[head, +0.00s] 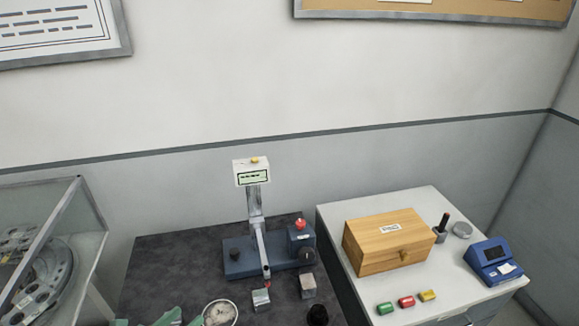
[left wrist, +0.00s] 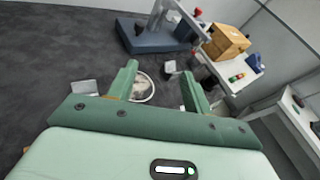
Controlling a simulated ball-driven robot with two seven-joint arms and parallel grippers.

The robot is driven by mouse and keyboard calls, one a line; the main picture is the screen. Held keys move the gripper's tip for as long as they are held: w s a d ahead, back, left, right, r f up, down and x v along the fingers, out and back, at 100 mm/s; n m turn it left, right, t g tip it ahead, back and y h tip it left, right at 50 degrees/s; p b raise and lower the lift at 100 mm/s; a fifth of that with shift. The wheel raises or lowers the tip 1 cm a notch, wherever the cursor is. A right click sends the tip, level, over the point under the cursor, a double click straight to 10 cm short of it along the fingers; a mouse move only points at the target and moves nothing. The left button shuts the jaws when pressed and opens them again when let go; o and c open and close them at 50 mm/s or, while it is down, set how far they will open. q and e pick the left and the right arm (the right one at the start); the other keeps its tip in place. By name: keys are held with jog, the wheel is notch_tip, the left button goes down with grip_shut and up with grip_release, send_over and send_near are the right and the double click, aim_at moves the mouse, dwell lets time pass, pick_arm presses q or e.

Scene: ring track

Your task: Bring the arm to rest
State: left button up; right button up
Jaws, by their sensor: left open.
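My left gripper (head: 182,319) shows only in part at the bottom edge of the head view, as pale green pieces left of a round dish (head: 220,313). In the left wrist view its two green fingers (left wrist: 158,72) stand apart with nothing held between them. The round dish (left wrist: 145,88) shows beyond the gap, partly hidden by a finger; I cannot tell the distance. The rest of the left arm is out of the head view. My right gripper is in neither view.
A dark bench bears a blue press-like device (head: 240,262) and small metal blocks (head: 261,299). A glass case (head: 50,245) stands left. On the right, a white cabinet (head: 350,290) holds a wooden box (head: 388,240), a blue device (head: 492,262) and coloured pieces (head: 406,301).

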pick_arm(q)
jog(key=a+r+n+t+y, duration=0.1)
jog(key=a+r+n+y, duration=0.2)
jog(key=n, duration=0.5)
jog(key=r+n+y, duration=0.3)
jog(key=n+y, duration=0.2)
jog(key=n, duration=0.3)
jog(key=s+a+n+g+y, duration=0.35)
jog(key=s+n+g, duration=0.35)
jog(key=s+n, duration=0.65)
jog(key=s+d+f+n+g+h+b, duration=0.1)
jog(key=d+f+g+h+b, duration=0.1)
jog(key=f, duration=1.4)
jog(key=s+d+f+n+g+h+b, duration=0.1)
jog(key=s+d+f+h+b, duration=0.15)
jog(key=f, duration=1.35)
jog(key=s+f+n+g+b, duration=0.3)
jog(key=s+f+b, duration=0.1)
jog(key=s+f, duration=1.5)
jog(key=shift+s+f+h+b, duration=0.25)
jog(key=shift+f+h+b, duration=0.15)
jog(key=shift+f, duration=0.35)
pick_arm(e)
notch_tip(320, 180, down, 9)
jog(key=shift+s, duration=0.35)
